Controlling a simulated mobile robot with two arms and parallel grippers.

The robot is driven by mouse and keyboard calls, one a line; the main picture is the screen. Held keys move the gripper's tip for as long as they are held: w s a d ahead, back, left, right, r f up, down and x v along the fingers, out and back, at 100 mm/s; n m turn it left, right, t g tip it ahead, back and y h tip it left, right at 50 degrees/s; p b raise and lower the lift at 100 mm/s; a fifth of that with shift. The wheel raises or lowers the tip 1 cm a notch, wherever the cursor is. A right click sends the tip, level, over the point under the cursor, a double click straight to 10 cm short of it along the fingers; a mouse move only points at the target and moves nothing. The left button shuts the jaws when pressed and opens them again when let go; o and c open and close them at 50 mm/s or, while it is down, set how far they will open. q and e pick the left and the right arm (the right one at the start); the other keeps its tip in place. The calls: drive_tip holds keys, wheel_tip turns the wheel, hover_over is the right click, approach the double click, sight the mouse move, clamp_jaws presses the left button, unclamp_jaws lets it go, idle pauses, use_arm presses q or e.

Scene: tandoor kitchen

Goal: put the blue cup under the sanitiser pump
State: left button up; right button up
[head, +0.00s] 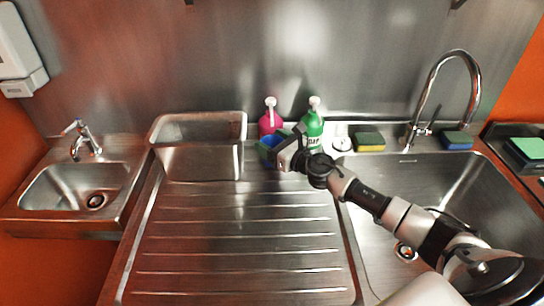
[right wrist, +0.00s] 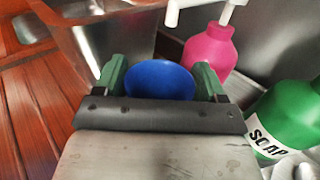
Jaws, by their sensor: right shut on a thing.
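The blue cup (head: 265,152) is at the back edge of the ribbed drainboard, in front of the pink pump bottle (head: 266,126). My right gripper (head: 279,146) is shut on the cup. In the right wrist view the cup (right wrist: 160,80) sits between the green finger pads, its open top facing up. The pink bottle (right wrist: 209,50) stands just beyond it to the right, with its white spout pointing left, above and behind the cup in that picture. Whether the cup touches the surface I cannot tell. My left gripper is not in view.
A green soap bottle (head: 312,128) stands right of the pink one, close to my right gripper. A steel tub (head: 200,163) stands to the left. A yellow and black sponge (head: 369,141) lies on the right. The drainboard (head: 235,240) is clear in front.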

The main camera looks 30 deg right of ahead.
wheel_tip(320, 180, down, 4)
drive_tip(key=shift+s+r+b, duration=0.1)
drive_tip(key=shift+r+b, duration=0.05)
drive_tip(key=shift+b, duration=0.65)
drive_tip(key=shift+w+d+f, duration=0.1)
drive_tip(key=shift+w+f, duration=0.1)
drive_tip(key=shift+w, duration=0.05)
drive_tip(key=shift+f, duration=0.2)
drive_tip(key=o, duration=0.9)
drive_tip(key=shift+r, duration=0.1)
